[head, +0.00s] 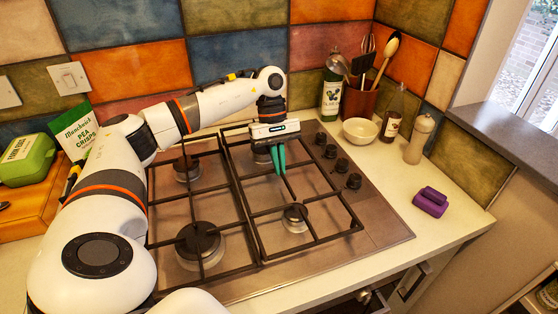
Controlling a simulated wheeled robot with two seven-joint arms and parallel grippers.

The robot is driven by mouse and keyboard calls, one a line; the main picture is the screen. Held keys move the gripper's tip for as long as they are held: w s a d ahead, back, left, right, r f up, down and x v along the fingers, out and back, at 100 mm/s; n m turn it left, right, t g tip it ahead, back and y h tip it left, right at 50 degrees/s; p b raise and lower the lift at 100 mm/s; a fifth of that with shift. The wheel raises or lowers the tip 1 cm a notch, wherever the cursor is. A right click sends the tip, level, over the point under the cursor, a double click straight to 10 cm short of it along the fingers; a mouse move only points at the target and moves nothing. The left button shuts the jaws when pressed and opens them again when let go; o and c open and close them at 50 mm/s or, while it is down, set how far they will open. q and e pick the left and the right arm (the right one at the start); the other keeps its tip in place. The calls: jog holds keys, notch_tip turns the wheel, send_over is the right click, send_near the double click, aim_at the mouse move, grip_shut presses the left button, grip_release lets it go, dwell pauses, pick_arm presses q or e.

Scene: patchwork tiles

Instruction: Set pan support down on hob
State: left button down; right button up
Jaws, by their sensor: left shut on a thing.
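The black pan support (315,245) is a wire-like frame over the right pair of burners on the steel hob (378,232). A second black pan support (172,199) sits over the left burners, partly hidden by my left arm. My right gripper is not in view.
Control knobs (338,180) line the hob's right side. Beyond them stand a cream bowl (360,131), an oil bottle (393,115), a pepper mill (418,140) and a utensil pot (358,102). A green tin (27,160) is at left.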

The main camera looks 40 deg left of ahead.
pick_arm(q)
jog(key=shift+f+b, duration=0.3)
jog(key=shift+b, duration=0.1)
dwell(0.3)
jog(key=c, duration=1.5)
grip_release()
jog(key=shift+f, duration=0.1)
